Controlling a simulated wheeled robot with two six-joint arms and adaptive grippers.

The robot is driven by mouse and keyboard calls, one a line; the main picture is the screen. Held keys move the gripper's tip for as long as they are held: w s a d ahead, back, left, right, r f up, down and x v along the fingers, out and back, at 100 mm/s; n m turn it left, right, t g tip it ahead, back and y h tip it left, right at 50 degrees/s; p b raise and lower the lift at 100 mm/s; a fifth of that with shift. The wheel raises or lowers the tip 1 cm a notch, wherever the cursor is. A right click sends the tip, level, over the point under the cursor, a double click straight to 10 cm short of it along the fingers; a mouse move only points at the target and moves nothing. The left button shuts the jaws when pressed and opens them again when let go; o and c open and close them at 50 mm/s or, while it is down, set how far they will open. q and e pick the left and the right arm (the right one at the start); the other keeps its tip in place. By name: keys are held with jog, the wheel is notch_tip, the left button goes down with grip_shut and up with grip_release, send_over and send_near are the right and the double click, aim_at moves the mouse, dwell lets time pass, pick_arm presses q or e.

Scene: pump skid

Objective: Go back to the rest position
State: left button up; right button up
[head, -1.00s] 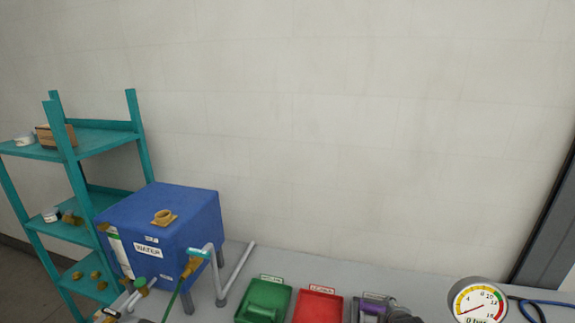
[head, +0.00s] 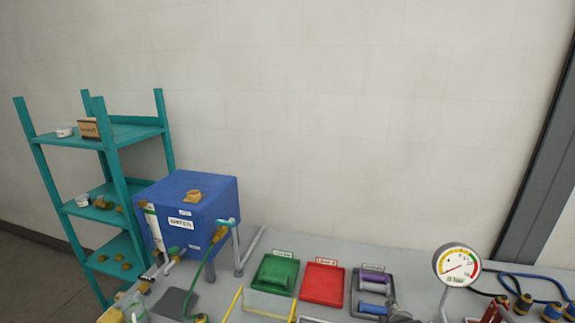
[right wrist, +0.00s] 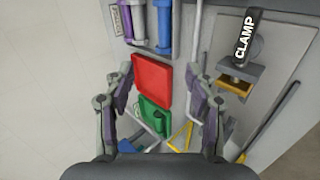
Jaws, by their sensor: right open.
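My right gripper (right wrist: 162,92) shows in the right wrist view with its two fingers spread wide and nothing between them. It hangs above the bench; the red tray (right wrist: 151,72) and the green tray (right wrist: 155,130) show below and between the fingers. Neither gripper shows in the head view, and my left gripper is in no view.
The blue water tank (head: 180,220) stands on the bench beside a teal shelf (head: 112,180). Green (head: 257,282), red (head: 342,283) and grey (head: 356,306) trays sit in a row. A gauge (head: 457,265) stands right. A labelled clamp (right wrist: 240,60) shows in the wrist view.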

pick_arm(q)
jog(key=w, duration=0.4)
pick_arm(e)
jog(key=s+a+m+g+y, duration=0.1)
jog(key=s+a+m+g, duration=0.15)
jog(key=s+m, duration=0.7)
jog(key=s+a+m+g, duration=0.2)
jog(key=s+m+g, duration=0.15)
jog(key=s, duration=1.05)
jog(key=s+d+f+b, duration=0.15)
jog(key=f+b, duration=0.25)
jog(key=f, duration=1.4)
jog(key=s+d+f+b, duration=0.1)
jog(key=s+f+b, duration=0.15)
jog(key=f, duration=1.45)
pick_arm(q)
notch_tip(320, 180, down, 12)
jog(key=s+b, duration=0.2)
jog(key=b, duration=0.3)
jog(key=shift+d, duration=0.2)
pick_arm(e)
jog(key=s+d+f+m+g, duration=0.1)
jog(key=s+f, duration=1.6)
jog(key=f, duration=0.2)
jog(key=shift+d+g, duration=0.15)
jog(key=shift+g, duration=0.15)
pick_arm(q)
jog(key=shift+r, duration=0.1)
